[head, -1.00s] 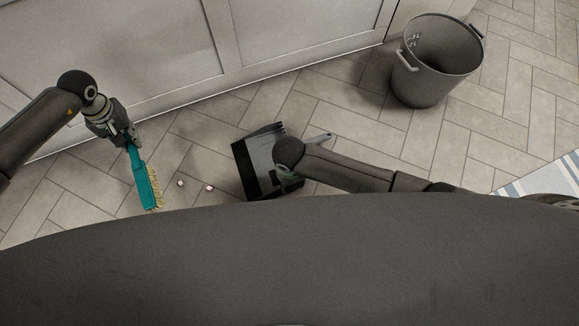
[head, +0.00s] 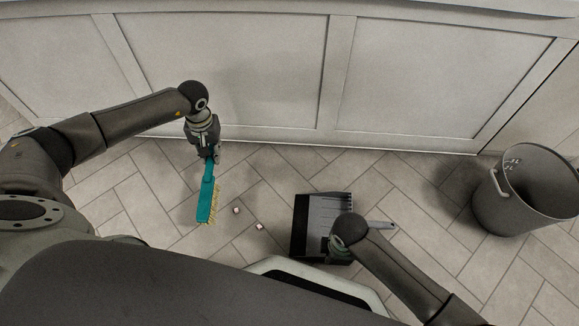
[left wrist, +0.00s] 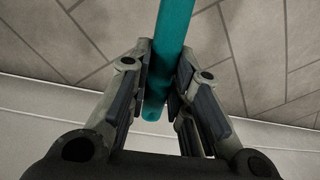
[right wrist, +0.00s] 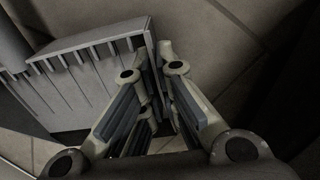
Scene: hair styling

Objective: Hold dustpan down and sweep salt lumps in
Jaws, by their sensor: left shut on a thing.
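A teal brush (head: 206,198) with yellow bristles hangs from my left gripper (head: 213,156), which is shut on its handle; the handle also shows in the left wrist view (left wrist: 173,40). Two small pale salt lumps, a nearer one (head: 236,210) and a farther one (head: 259,226), lie on the floor between the brush and the dustpan. The grey dustpan (head: 319,207) has its dark front edge facing left, toward the lumps.
A grey bin (head: 520,205) stands on the tiled floor at the right. Pale cabinet panels (head: 225,70) run along the back, behind the brush. The floor (head: 270,180) between brush and dustpan is clear apart from the lumps.

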